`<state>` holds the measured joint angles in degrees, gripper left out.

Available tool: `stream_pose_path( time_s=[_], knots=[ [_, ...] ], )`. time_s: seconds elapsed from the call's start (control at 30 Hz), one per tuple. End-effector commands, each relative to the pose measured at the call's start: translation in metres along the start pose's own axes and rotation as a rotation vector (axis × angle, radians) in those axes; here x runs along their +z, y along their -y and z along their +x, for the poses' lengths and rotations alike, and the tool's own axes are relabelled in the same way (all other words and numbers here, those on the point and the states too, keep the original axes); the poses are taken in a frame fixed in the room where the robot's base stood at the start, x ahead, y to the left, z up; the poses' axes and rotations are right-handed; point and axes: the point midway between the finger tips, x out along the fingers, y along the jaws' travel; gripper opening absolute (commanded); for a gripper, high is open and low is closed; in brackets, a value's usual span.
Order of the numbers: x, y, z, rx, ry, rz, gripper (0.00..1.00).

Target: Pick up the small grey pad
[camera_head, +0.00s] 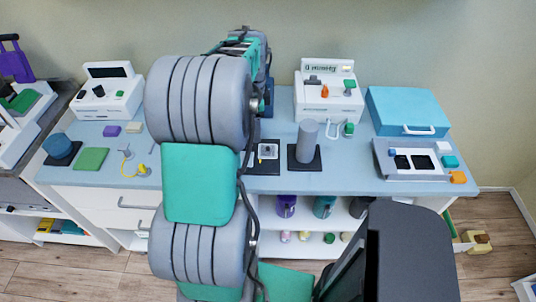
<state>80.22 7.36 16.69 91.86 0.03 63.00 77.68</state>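I cannot pick out the small grey pad for certain. A small light-grey square piece (268,151) sits on a dark mat (263,168) on the blue counter, just right of my arm. It is too small to tell whether it is a pad. My arm rises through the left middle of the view and hides part of the counter behind it. My gripper's fingers do not show, so I see no hold on anything.
A grey cylinder (307,141) stands on a dark plate right of the square piece. A grey tray (428,173) and a blue box (408,109) are on the right. A green pad (91,159) and purple block (112,131) lie on the left. Shelves hold cups below.

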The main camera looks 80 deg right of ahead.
Motion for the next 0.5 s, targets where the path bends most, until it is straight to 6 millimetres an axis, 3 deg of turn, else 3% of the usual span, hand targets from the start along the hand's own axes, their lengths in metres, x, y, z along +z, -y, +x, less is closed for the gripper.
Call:
stream_pose_path(
  time_s=[0.03,0.13,0.5],
  knots=[
    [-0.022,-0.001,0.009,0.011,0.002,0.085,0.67],
    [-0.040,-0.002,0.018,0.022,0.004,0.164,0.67],
    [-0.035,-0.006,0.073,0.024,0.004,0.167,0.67]
  ],
)
